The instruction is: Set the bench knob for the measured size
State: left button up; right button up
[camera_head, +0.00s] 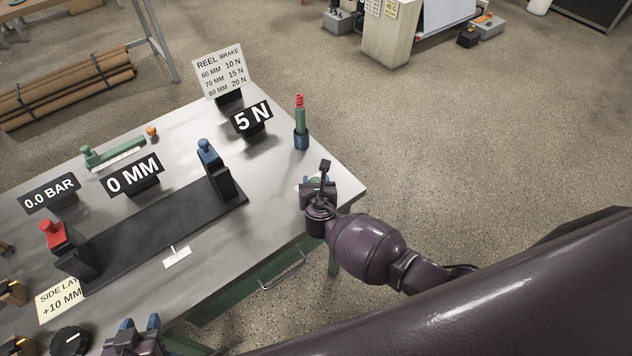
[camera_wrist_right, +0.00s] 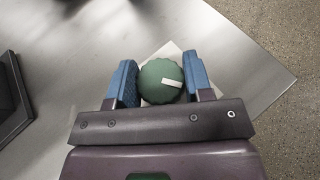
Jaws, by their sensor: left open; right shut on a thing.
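A round green knob (camera_wrist_right: 161,82) with a white pointer mark sits on a pale plate near the bench corner. My right gripper (camera_head: 319,183) reaches over that corner from the right. A black display (camera_head: 251,117) reads 5 N. The reel brake card (camera_head: 222,72) lists 60 MM 10 N, 70 MM 15 N and 80 MM 20 N. Another display (camera_head: 132,177) reads 0 MM. My left gripper (camera_head: 139,323) is open at the bottom left.
The grey bench (camera_head: 270,205) carries a dark strip between a red-topped clamp (camera_head: 55,235) and a blue-topped one (camera_head: 207,153).

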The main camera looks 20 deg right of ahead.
jog(key=m+g+h, duration=0.1)
jog(key=m+h, duration=0.3)
jog(key=shift+g+h, duration=0.4)
jog(key=shift+m, duration=0.3)
jog(key=shift+g, duration=0.3)
jog(key=o, duration=0.9)
